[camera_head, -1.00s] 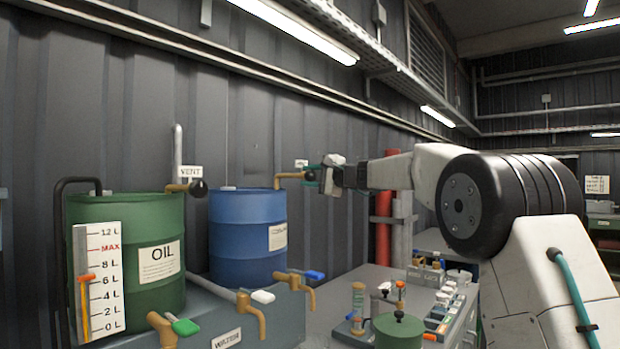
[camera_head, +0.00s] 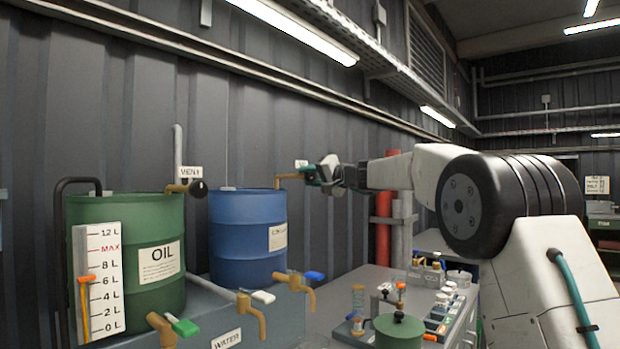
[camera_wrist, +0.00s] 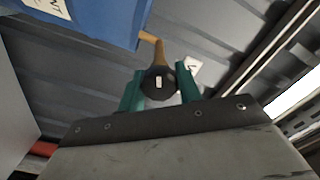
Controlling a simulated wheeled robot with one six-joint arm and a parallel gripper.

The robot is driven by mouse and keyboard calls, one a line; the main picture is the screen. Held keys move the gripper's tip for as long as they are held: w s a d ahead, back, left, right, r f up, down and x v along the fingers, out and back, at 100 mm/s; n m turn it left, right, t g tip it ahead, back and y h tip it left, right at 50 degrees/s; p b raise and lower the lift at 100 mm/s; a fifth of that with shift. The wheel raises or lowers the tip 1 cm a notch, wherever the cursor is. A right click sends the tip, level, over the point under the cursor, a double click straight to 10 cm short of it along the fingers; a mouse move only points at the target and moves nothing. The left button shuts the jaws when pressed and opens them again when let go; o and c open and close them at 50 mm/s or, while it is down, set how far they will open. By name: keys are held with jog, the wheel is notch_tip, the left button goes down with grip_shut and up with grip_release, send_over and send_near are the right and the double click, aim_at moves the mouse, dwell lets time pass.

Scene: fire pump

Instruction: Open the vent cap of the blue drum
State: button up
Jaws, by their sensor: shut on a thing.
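In the head view my gripper (camera_head: 318,174) hides the cap.
The green oil drum (camera_head: 150,262) has its own vent with a black cap (camera_head: 198,188). Brass taps with blue, white and green handles stick out in front. A bench with bottles and a green pot (camera_head: 398,333) lies below my arm. The corrugated wall is close behind.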

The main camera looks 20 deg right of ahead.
jog(key=shift+f+n, duration=0.1)
jog(key=shift+n, duration=0.4)
jog(key=o, duration=1)
jog(key=v, duration=0.7)
jog(key=shift+s+d, duration=0.25)
jog(key=shift+s, duration=0.05)
